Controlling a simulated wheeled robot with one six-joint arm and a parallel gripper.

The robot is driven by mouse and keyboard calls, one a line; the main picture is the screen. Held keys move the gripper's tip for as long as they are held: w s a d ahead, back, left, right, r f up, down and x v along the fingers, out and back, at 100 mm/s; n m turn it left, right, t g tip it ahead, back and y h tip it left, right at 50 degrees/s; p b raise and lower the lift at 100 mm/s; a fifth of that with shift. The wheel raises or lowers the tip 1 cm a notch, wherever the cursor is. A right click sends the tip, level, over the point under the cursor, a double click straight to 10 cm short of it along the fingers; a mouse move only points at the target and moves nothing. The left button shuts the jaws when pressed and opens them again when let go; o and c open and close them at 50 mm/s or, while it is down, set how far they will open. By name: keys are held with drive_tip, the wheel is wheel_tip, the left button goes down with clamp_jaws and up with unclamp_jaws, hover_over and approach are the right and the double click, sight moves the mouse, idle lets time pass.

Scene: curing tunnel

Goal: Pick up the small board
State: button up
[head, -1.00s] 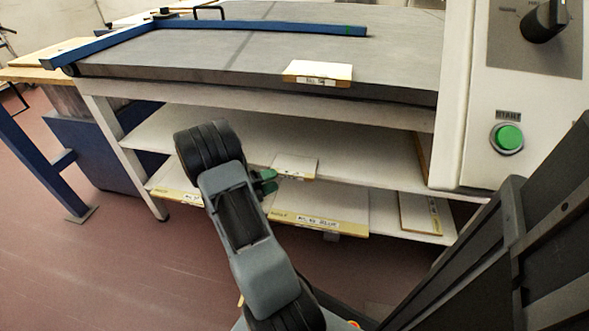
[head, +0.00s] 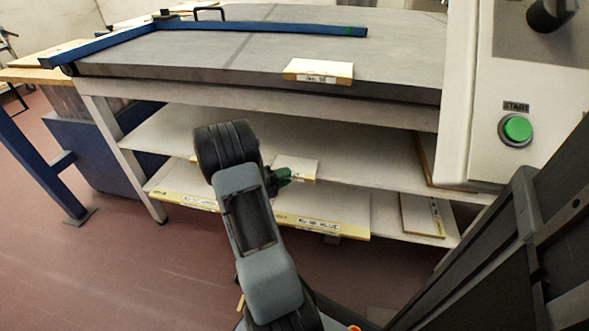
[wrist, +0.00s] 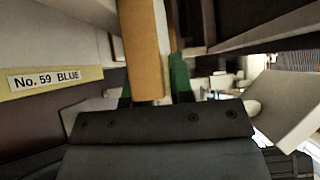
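A small pale board (head: 301,166) with a tan front edge lies on the middle shelf under the grey table. My gripper (head: 281,177) is at its front edge, with green fingers partly hidden by my wrist. In the wrist view the tan edge of a board (wrist: 146,50) runs between the two green fingers of my gripper (wrist: 153,85) and comes close to the palm. The fingers stand apart, one on each side. Any contact with the board is hard to make out.
A wider board (head: 345,226) labelled No. 59 BLUE lies on the lower shelf, with another board (head: 417,214) to its right. A similar small board (head: 318,69) lies on the grey table top (head: 400,60). A machine panel with a green button (head: 515,129) stands at right.

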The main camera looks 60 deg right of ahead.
clamp_jaws()
drive_tip(key=shift+r, duration=0.15)
drive_tip(key=shift+r, duration=0.25)
drive_tip(key=s+a+r+p, duration=0.6)
drive_tip(key=s+a+r, duration=0.3)
drive_tip(key=r, duration=0.3)
drive_tip(key=shift+s+a+p, duration=0.15)
drive_tip(key=shift+a+p, duration=0.2)
drive_tip(key=shift+a, duration=0.4)
drive_tip(key=shift+r, duration=0.1)
